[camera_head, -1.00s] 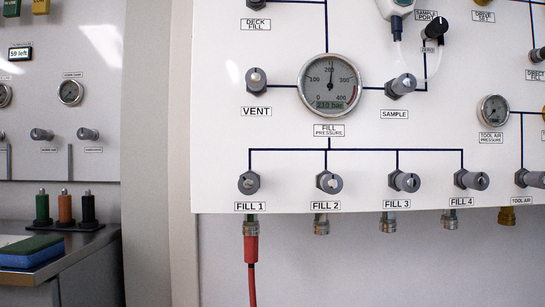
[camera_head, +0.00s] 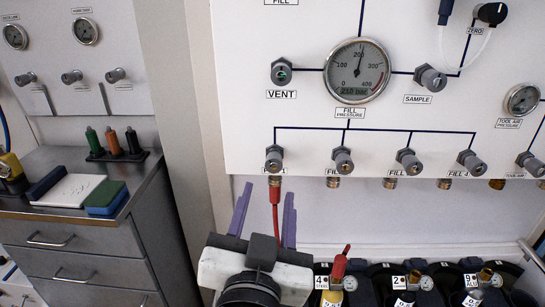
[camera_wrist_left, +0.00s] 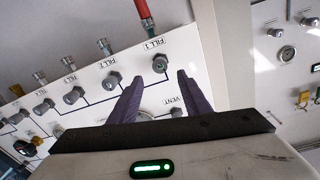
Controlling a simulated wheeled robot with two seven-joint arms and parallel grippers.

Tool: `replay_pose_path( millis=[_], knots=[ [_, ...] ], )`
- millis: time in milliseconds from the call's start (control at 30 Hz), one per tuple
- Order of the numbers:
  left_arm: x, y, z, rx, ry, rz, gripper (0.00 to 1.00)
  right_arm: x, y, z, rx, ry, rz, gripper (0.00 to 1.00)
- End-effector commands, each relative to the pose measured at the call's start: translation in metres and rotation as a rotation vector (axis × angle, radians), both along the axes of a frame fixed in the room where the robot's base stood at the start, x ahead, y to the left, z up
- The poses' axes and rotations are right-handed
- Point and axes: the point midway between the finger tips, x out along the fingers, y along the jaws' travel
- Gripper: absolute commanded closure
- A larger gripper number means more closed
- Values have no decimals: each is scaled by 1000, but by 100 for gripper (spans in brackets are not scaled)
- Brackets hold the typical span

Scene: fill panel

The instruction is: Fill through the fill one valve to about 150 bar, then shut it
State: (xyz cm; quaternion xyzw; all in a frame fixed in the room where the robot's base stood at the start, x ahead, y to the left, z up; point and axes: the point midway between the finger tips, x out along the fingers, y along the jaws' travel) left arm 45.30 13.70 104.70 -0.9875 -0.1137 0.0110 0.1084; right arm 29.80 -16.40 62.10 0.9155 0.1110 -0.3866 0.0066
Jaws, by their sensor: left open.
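The fill one valve (camera_head: 274,158) is a grey knob at the lower left of the white panel (camera_head: 250,110). In the left wrist view the valve (camera_wrist_left: 160,64) lies ahead between the open fingertips (camera_wrist_left: 158,82). My right gripper is not in view.
The vent knob (camera_head: 282,72) with a green mark and the sample knob (camera_head: 430,78) sit above. More fill valves run to the right. Cylinders with number tags (camera_head: 404,281) stand below the panel. A metal cabinet (camera_head: 75,235) with a sponge (camera_head: 106,197) stands at left.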

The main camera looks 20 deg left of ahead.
Motion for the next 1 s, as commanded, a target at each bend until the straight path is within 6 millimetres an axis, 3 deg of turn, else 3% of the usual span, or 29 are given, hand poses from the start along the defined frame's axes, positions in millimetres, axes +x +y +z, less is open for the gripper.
replay_pose_path(
  millis=[300, 500, 900, 1000],
  knots=[
    [57, 14, 1, 6, -1, 2, 56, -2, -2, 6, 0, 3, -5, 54],
    [82, 20, 0, 3, 0, 1, 56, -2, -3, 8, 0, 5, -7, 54],
    [91, 22, -1, 0, 2, -1, 56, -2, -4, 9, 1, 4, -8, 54],
    [91, 22, -1, 0, 2, -1, 72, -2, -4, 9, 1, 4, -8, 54]
  ],
)
